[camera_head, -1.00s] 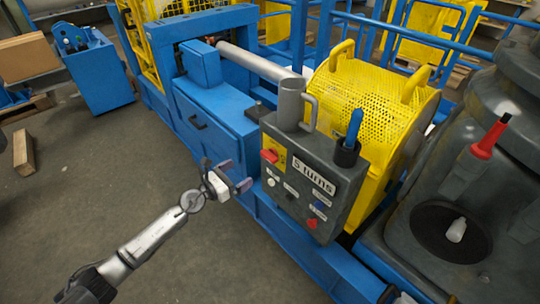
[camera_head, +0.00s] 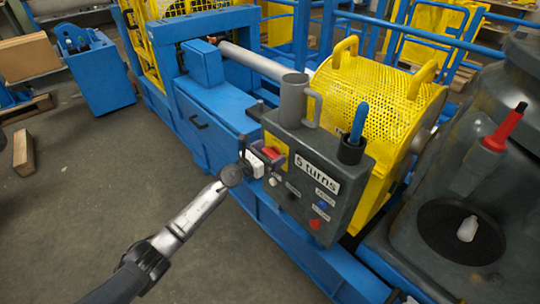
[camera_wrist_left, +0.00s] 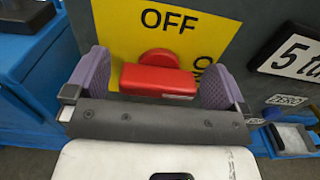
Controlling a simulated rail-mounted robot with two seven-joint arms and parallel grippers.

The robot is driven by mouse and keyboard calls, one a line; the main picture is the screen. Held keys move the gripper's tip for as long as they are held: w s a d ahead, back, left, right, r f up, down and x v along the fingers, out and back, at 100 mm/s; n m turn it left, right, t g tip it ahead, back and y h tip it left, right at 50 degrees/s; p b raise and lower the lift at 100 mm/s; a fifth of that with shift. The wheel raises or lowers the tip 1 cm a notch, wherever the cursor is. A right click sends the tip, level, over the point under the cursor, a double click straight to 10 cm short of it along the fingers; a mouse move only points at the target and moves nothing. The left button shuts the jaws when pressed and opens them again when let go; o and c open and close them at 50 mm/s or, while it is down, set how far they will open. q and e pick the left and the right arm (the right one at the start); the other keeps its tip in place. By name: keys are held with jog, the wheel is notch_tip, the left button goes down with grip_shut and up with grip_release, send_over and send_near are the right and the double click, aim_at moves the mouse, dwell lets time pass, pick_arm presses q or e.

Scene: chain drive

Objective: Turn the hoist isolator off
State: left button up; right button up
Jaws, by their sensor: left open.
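The hoist isolator is a red handle (camera_head: 271,152) on a yellow plate (camera_head: 276,144) at the upper left of the grey control box (camera_head: 322,160). In the left wrist view the red handle (camera_wrist_left: 158,80) lies crosswise in the picture, with OFF on the yellow plate (camera_wrist_left: 120,25) above it and partly hidden lettering at its right. My left gripper (camera_head: 262,155) is open at the handle. In the left wrist view its two purple-grey fingers (camera_wrist_left: 156,82) stand on either side of the handle, with small gaps showing. My right gripper is out of view.
A grey mug (camera_head: 292,100) and a blue-handled tool in a black holder (camera_head: 351,150) stand on the control box. The box also has a "5 turns" label (camera_head: 317,172), a blue button and a red button (camera_head: 315,224). A yellow mesh guard (camera_head: 375,105) is behind.

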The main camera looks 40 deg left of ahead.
pick_arm(q)
jog(key=shift+w, duration=0.1)
jog(key=shift+c, duration=0.3)
jog(key=c, duration=0.8)
